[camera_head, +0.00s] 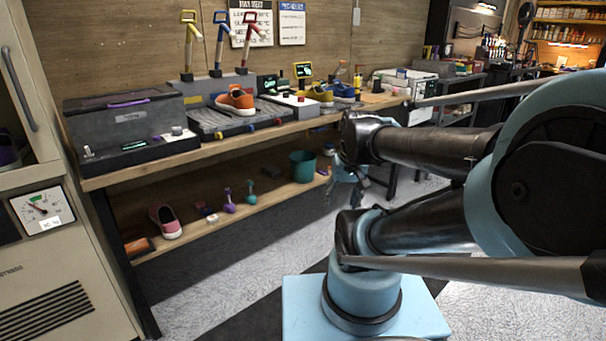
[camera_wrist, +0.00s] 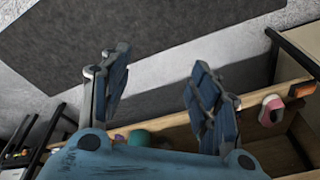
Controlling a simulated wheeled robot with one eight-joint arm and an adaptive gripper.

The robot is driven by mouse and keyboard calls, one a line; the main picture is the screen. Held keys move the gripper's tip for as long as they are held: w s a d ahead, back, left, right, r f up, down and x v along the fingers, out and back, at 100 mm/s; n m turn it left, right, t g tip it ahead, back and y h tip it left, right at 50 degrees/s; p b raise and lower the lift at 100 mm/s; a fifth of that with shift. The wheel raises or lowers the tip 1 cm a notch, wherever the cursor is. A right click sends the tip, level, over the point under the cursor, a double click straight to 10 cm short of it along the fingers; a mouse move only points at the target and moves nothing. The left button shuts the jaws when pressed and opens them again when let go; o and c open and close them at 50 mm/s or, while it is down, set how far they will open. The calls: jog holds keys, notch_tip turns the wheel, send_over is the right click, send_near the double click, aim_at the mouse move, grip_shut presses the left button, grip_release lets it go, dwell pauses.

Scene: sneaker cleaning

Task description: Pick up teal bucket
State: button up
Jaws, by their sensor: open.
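The teal bucket (camera_head: 303,167) stands upright on the lower shelf of the workbench, toward its right end. In the wrist view only a small part of the teal bucket (camera_wrist: 139,137) shows, behind my gripper's base. My gripper (camera_wrist: 160,72) is open, with its two blue padded fingers spread and nothing between them. In the head view my gripper (camera_head: 347,180) is just right of the bucket, partly hidden behind my arm, and looks apart from it.
The lower shelf (camera_head: 270,198) also holds a pink shoe (camera_head: 166,221), a purple brush (camera_head: 229,203) and a teal brush (camera_head: 251,194). The bench top (camera_head: 190,156) above carries machines and sneakers, limiting height over the shelf. The floor (camera_head: 240,285) in front is clear.

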jog(key=w+a+r+m+t+y, duration=0.1)
jog(key=w+a+r+y, duration=0.15)
jog(key=w, duration=0.75)
jog(key=w+a+r+m+y, duration=0.1)
jog(key=w+r+y, duration=0.15)
jog(key=w, duration=0.75)
jog(key=w+d+f+m+t+y, duration=0.1)
jog(key=w+d+m+t+y, duration=0.15)
jog(key=w, duration=1.65)
jog(key=w+d+f+m+t+y, duration=0.1)
jog(key=w+d+f, duration=0.2)
jog(key=w+f, duration=0.3)
jog(key=w+d+f+t+y, duration=0.2)
jog(key=w+d+f, duration=0.2)
jog(key=w, duration=0.4)
jog(key=m+t+y, duration=0.2)
jog(key=m+t, duration=0.1)
jog(key=t, duration=0.1)
send_near(313, 163)
jog(key=shift+g, duration=0.25)
jog(key=shift+r+x, duration=0.2)
jog(key=shift+x, duration=3.5)
jog(key=shift+s, duration=0.1)
grip_shut()
